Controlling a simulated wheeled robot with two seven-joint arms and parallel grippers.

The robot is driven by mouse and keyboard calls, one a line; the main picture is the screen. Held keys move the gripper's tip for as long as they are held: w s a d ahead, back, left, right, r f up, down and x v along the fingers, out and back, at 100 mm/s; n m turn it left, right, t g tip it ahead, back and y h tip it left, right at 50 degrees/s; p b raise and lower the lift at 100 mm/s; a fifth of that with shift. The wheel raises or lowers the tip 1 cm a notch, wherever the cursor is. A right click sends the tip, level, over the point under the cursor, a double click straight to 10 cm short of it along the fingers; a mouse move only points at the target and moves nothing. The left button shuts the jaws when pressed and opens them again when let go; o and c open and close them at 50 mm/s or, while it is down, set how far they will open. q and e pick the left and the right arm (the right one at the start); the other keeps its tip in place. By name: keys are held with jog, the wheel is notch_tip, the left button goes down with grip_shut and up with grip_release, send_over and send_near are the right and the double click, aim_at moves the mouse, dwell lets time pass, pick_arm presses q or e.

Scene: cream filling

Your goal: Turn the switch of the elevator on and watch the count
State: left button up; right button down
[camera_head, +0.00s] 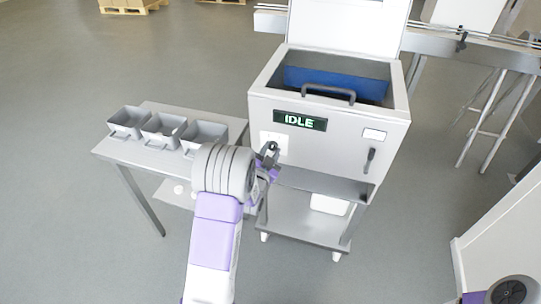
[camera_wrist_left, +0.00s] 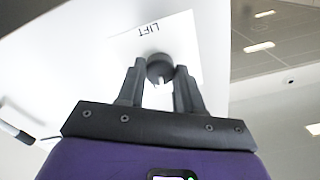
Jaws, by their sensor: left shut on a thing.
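The machine (camera_head: 340,148) is a white box with an open lid and a display (camera_head: 300,120) that reads IDLE in green. The switch is a round dark grey knob (camera_wrist_left: 160,68) on a white plate marked LIFT (camera_wrist_left: 186,40) in the left wrist view. My left gripper (camera_wrist_left: 160,84) has its fingers on both sides of the knob and is shut on it. In the head view the left gripper (camera_head: 268,154) is at the machine's front, below the display, and hides most of the knob. My right gripper is not in view.
A steel table (camera_head: 108,147) with several grey bins (camera_head: 163,126) stands to the left. A dark handle (camera_head: 369,160) is on the machine's front right. A conveyor (camera_head: 480,48) runs behind at the right. A trolley shelf (camera_head: 300,216) is below the machine.

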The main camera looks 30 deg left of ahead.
pick_arm(q)
jog(key=shift+m+b, duration=0.7)
jog(key=shift+m, duration=1.3)
jog(key=o, duration=1)
jog(key=shift+o, duration=0.2)
jog(key=shift+s, duration=0.15)
jog(key=p+v, duration=0.1)
jog(key=v, duration=0.6)
jog(key=shift+s+d+f, duration=0.1)
jog(key=shift+s, duration=0.05)
